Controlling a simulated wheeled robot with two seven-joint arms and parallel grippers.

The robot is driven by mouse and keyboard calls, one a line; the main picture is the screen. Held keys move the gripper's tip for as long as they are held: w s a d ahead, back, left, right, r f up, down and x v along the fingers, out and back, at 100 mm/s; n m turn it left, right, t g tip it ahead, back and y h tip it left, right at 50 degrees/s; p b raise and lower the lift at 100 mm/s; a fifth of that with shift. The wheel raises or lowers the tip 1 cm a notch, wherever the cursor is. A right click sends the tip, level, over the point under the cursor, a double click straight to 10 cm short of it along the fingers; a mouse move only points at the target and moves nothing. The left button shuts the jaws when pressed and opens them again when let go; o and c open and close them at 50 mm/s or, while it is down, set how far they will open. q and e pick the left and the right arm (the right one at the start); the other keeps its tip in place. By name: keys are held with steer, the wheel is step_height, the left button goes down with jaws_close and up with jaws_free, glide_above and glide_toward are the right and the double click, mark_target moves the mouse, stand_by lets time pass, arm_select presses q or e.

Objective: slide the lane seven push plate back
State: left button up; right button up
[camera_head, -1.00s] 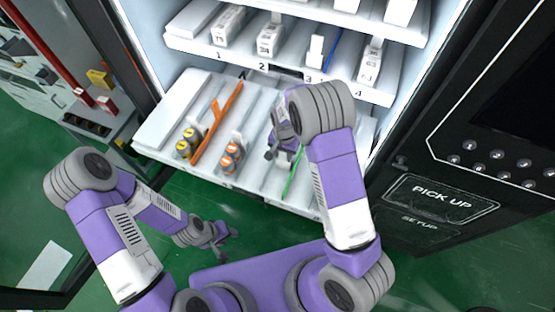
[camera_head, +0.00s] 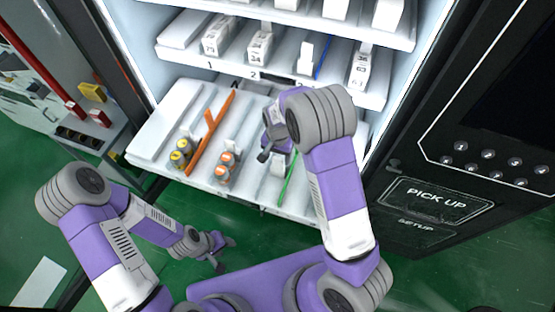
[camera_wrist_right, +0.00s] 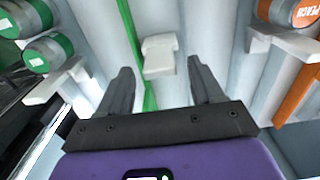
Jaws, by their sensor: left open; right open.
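A small white push plate (camera_wrist_right: 160,56) stands in a lane with a green strip on the pulled-out lower tray (camera_head: 150,145). In the right wrist view it is between and just beyond my right gripper's fingers, with no clear contact; I take it for the lane seven plate, though no number is readable. My right gripper (camera_head: 270,150) is open above the tray; its fingers also show in the right wrist view (camera_wrist_right: 159,75). In the head view its wrist hides part of the lane. My left gripper (camera_head: 222,252) is open and empty, low in front of the machine.
A numbered shelf (camera_head: 285,70) with white boxes hangs above the tray.

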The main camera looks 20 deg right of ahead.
step_height(320, 180, up, 4)
steer(key=shift+r, duration=0.1)
stand_by(0.6)
